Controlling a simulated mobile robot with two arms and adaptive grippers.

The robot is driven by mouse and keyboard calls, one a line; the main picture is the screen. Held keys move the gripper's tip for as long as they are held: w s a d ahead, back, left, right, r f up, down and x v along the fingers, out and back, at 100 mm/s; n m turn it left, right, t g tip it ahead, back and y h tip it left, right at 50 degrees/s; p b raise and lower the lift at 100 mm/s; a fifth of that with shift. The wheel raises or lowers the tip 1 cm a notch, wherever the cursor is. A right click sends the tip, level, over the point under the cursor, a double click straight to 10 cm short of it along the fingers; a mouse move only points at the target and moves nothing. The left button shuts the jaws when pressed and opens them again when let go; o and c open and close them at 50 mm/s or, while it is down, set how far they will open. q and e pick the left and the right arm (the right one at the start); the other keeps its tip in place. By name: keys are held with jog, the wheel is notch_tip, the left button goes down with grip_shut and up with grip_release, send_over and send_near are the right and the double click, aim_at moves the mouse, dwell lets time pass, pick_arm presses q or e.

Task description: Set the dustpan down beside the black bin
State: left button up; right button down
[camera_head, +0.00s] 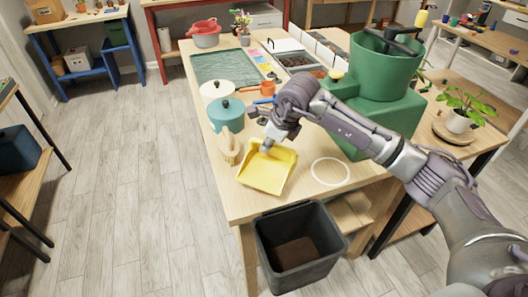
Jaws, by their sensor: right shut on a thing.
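The yellow dustpan (266,172) is at the near end of the wooden table, with its open tray toward me. My right gripper (268,145) is shut on the dustpan at its handle end, and the fingers hide most of the handle. I cannot tell whether the dustpan touches the tabletop. The black bin (275,235) stands upright below the table's near edge, with brown soil inside. My left gripper is not in view.
A hand brush (230,147) lies left of the dustpan, near a teal pot (227,116). A white ring (330,172) marks the tabletop to its right. A large green container (374,120) stands farther right. Floor left of the table (231,205) is clear.

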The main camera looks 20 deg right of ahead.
aim_at(262, 159)
jog(key=shift+w+a+f, duration=0.4)
jog(key=shift+w, duration=0.1)
notch_tip(262, 159, down, 4)
jog(key=shift+r+p, duration=0.1)
jog(key=shift+p, duration=0.5)
jog(key=shift+f, duration=0.25)
jog(key=c, duration=1.2)
grip_release()
jog(key=shift+o, duration=0.2)
